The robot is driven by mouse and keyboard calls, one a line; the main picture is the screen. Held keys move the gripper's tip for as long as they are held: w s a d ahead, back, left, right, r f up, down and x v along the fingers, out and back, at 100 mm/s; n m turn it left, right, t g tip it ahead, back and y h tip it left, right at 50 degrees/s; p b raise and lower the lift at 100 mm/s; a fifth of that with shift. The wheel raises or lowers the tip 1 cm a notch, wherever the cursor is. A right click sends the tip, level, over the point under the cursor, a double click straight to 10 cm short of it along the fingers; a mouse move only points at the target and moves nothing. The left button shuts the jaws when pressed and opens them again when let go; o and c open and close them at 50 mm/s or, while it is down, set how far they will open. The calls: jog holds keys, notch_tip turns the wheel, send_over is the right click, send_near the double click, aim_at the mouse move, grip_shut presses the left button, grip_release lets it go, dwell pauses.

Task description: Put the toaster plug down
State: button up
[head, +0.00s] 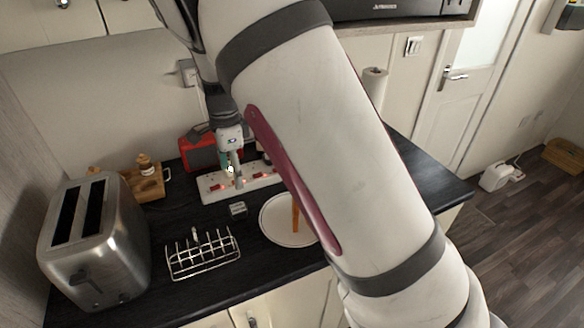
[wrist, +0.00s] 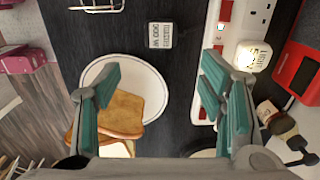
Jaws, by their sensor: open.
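The toaster plug (wrist: 160,36), a small pale block with dark lettering that seems to read "toaster 900 W", lies on the dark worktop beside the plate. It also shows in the head view (head: 238,209), in front of the power strip. My gripper (wrist: 160,76) is open with nothing between its teal fingers, and the plug lies ahead of the fingertips, apart from them. In the head view my gripper (head: 230,167) is over the power strip area, partly hard to make out. The steel toaster (head: 95,240) stands at the left of the worktop.
A white power strip (head: 214,187) with red switches holds a white plug (wrist: 250,56) marked "LIGHT". A plate (wrist: 150,82) with toast (wrist: 120,112) and a wire toast rack (head: 205,258) are close by. A red item (head: 198,152) and wooden board (head: 150,187) stand behind.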

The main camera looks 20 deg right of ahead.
jog(key=s+d+r+n+t+y, duration=0.1)
jog(key=s+d+r+n, duration=0.1)
jog(key=s+r+n, duration=0.4)
jog(key=s+d+r+n+t+y, duration=0.1)
jog(key=s+d+r+n, duration=0.15)
jog(key=s+r, duration=0.6)
jog(key=s+d+r+n+t+h, duration=0.1)
jog(key=s+d+r+n, duration=0.1)
jog(key=s+n, duration=0.2)
jog(key=s+d+r+n+t+h, duration=0.1)
jog(key=s+n, duration=0.4)
jog(key=s, duration=0.5)
notch_tip(320, 180, up, 3)
jog(key=shift+s+d+f+t, duration=0.2)
jog(key=shift+s+d+t, duration=0.2)
jog(key=shift+t, duration=0.4)
